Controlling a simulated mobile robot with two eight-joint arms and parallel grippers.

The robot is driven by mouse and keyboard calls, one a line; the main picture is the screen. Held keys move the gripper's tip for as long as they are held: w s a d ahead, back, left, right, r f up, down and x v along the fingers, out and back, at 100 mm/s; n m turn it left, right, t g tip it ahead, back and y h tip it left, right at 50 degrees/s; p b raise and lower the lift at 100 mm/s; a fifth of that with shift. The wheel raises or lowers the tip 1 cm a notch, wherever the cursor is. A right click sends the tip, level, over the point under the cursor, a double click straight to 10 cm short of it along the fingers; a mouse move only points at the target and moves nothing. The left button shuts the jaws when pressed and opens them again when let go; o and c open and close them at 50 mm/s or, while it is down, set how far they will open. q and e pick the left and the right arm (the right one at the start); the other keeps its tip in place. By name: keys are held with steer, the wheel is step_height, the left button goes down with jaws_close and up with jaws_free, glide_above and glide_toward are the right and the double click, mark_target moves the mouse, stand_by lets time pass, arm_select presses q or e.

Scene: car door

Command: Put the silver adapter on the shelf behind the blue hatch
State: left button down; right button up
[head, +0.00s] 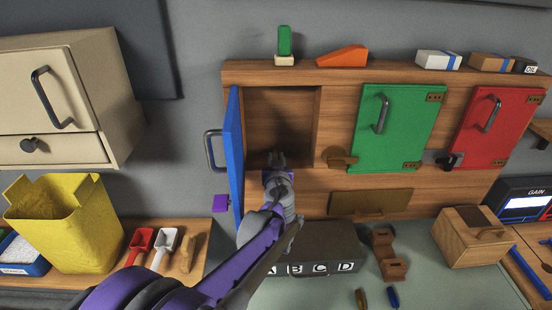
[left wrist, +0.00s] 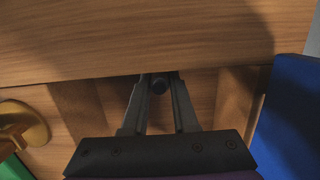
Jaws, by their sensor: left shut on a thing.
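The blue hatch (head: 236,150) stands swung open at the left of the wooden cabinet, with its dark handle facing left. Behind it is an open compartment with a wooden shelf (head: 282,115). My left gripper (head: 277,160) is at the compartment's opening. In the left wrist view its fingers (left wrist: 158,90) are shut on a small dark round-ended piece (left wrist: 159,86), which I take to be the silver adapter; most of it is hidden. The blue hatch also shows at the right of that view (left wrist: 290,120). My right gripper is not in view.
A brass latch (head: 340,158) sits right of the opening, beside the closed green hatch (head: 397,130). A red hatch (head: 492,130) is closed farther right. A dark box lettered A B C D (head: 320,245) stands below. A yellow bin (head: 65,225) is at the left.

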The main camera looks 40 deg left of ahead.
arm_select(q)
steer(key=shift+f, duration=0.35)
steer(key=c, duration=0.6)
jaws_free()
steer(key=v, duration=1)
steer(key=shift+s+d+p, duration=0.25)
steer(key=shift+d+p, duration=0.05)
steer(key=shift+p, duration=0.1)
